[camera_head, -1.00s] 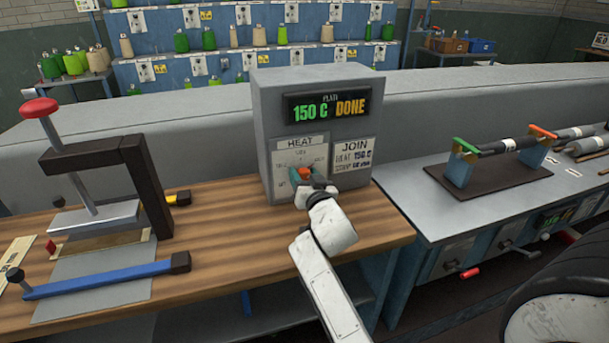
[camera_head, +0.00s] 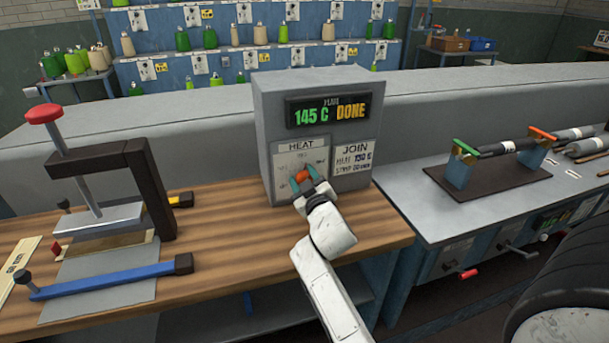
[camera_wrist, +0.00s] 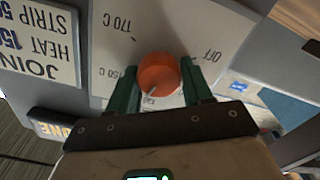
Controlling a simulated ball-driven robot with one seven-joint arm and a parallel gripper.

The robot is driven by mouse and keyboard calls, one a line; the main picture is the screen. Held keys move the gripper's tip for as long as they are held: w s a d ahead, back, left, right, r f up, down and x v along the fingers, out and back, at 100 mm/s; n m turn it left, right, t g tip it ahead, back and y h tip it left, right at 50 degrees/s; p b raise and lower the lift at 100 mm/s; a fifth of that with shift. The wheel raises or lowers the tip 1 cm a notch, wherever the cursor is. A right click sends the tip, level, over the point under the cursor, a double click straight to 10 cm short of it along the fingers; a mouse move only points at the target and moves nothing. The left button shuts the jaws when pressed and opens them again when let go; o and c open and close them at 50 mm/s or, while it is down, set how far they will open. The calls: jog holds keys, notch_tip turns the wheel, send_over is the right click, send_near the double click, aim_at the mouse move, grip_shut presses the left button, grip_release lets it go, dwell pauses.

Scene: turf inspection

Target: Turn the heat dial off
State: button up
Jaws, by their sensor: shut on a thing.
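The heat dial (camera_head: 302,176) is a round orange knob on the HEAT panel (camera_head: 301,150) of a grey control box (camera_head: 262,110). In the wrist view the dial (camera_wrist: 158,74) sits between the two green fingers of my gripper (camera_wrist: 161,84), which is shut on it. Its pale pointer mark points to the lower left of that view, between the 150 C label and a partly hidden lower label. The OFF label (camera_wrist: 213,56) is to the right of the dial there. In the head view my gripper (camera_head: 304,181) reaches the dial from the front. The display (camera_head: 328,109) reads 145 C DONE.
A clamp press with a red knob (camera_head: 44,114) and a blue-handled bar (camera_head: 105,280) are on the wooden bench (camera_head: 230,235) at left. A grey bench (camera_head: 415,200) with a roller stand (camera_head: 490,178) is at right. The bench between press and box is mostly clear.

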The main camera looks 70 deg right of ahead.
jog(key=n+p, duration=0.1)
jog(key=n, duration=0.5)
jog(key=shift+p, duration=0.35)
jog(key=n+p, duration=0.1)
jog(key=n, duration=0.3)
jog(key=shift+d, duration=0.1)
jog(key=n, duration=0.3)
jog(key=shift+s+r+n+p, duration=0.1)
jog(key=shift+n+p, duration=0.2)
jog(key=shift+c, duration=0.3)
jog(key=n+p, duration=0.1)
jog(key=n, duration=0.9)
jog(key=shift+n, duration=1.9)
jog(key=shift+c, duration=0.2)
